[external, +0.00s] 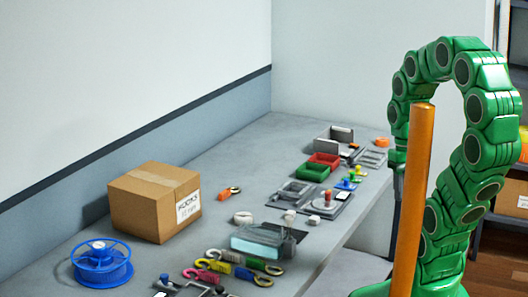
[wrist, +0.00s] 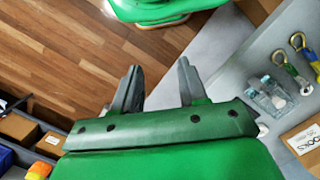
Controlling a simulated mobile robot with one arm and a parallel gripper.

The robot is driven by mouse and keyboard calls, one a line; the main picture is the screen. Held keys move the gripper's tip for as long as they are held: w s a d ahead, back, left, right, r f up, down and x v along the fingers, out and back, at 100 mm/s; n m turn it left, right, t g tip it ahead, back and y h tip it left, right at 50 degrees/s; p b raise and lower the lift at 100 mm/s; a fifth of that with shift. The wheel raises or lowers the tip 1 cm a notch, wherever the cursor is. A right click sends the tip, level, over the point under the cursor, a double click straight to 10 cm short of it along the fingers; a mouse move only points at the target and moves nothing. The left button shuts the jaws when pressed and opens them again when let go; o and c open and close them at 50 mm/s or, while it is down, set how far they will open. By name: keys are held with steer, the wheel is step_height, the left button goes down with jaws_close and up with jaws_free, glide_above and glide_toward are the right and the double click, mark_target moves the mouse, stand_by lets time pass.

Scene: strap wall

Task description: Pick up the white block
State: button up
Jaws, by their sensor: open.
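Several small white pieces lie on the grey bench in the external view. A white block (external: 314,220) sits near the bench's front edge, with another white piece (external: 290,215) just left of it and a rounder one (external: 243,218) further left. I cannot tell for certain which is the task's block. My gripper (wrist: 160,86) is open and empty in the wrist view, its two grey fingers apart over the floor and bench edge. In the external view my arm's end hangs at the right, partly behind an orange post, well apart from the white pieces.
A cardboard box (external: 155,203) and a blue spool (external: 101,264) stand at the left of the bench. A clear case (external: 257,241) and coloured carabiners (external: 228,267) lie in front. Red (external: 323,160) and green (external: 312,171) bins stand further back. The orange post (external: 413,200) rises beside my arm.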

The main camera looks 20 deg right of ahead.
steer(key=o, duration=0.3)
